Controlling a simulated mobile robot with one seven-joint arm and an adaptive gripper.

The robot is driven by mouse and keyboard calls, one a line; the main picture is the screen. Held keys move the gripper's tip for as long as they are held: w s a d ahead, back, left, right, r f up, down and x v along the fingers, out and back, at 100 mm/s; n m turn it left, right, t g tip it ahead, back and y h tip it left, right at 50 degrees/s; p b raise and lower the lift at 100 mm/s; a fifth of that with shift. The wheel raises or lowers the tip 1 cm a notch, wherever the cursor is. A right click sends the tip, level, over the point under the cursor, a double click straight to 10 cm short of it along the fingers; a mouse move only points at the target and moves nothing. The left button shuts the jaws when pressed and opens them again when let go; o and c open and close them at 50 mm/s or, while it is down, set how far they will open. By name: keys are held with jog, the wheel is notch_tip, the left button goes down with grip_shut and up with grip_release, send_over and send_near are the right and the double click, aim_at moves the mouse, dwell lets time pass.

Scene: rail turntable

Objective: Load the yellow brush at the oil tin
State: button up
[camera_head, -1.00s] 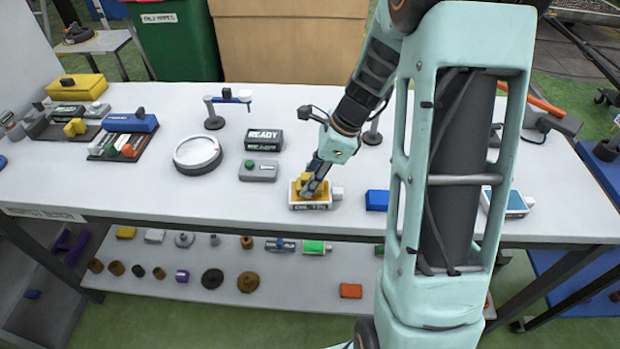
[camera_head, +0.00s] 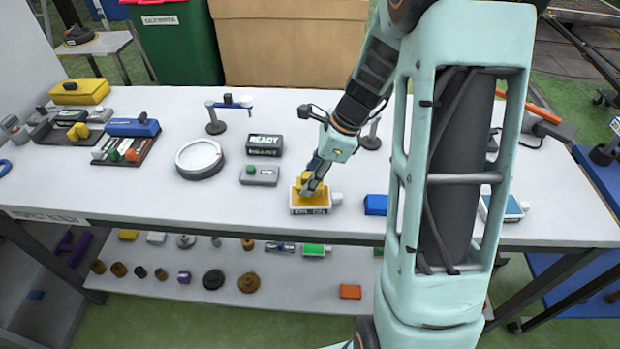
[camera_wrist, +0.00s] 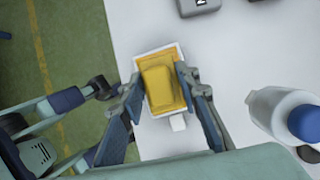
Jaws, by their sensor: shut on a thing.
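The yellow brush (camera_wrist: 158,86) is between my gripper's fingers in the wrist view, over the oil tin. My gripper (camera_head: 309,187) is shut on the brush, and the brush also shows in the head view (camera_head: 304,180). The oil tin (camera_head: 311,210) is a low white box with a dark label and a yellow inside, near the front edge of the bench. Its pale rim shows around the brush in the wrist view (camera_wrist: 160,48). The brush's underside is hidden, so I cannot tell how deep it sits in the tin.
A blue block (camera_head: 375,205) lies right of the tin. In the wrist view, a white bottle with a blue cap (camera_wrist: 285,115) is at right.

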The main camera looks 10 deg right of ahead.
aim_at(307, 176)
jog(key=shift+r+p, duration=1.85)
jog(key=shift+r, duration=0.5)
jog(key=shift+f, duration=0.1)
